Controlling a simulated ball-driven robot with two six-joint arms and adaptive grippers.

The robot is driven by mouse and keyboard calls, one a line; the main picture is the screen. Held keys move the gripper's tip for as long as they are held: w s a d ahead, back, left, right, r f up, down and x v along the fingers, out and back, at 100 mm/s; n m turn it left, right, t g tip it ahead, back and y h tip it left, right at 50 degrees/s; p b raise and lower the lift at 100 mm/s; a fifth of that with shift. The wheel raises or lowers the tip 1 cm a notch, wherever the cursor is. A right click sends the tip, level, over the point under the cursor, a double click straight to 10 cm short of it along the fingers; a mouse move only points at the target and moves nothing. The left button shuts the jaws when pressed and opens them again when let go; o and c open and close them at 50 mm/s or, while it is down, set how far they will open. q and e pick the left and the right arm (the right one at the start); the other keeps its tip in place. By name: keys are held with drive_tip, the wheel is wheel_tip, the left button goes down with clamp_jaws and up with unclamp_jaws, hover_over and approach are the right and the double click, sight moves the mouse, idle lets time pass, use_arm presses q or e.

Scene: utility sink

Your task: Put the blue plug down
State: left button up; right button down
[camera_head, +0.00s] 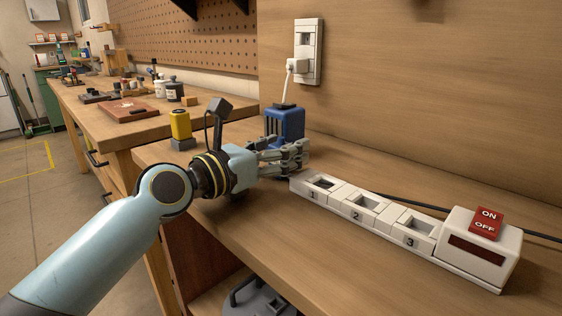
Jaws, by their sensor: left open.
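The blue plug (287,121) is upright at the back of the workbench, just behind my left gripper's fingers, with a pale cord rising from its top. Its lower part is hidden by the fingers, so I cannot tell whether it touches the bench or the fingers. My left gripper (301,151) is open in front of it, fingers pointing right. The white power strip (340,205), with sockets marked 1, 2 and 3, lies to the right of the fingers. All three sockets look empty. My right gripper is not in view.
A red ON/OFF switch (486,223) sits on the strip's right end. A wall outlet (308,50) holds a white plug (297,66). A yellow plug (181,125) on a grey base stands left of my gripper. The bench front (330,260) is clear.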

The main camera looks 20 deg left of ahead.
use_arm(q)
clamp_jaws()
idle(0.3)
drive_tip(key=shift+r, duration=0.15)
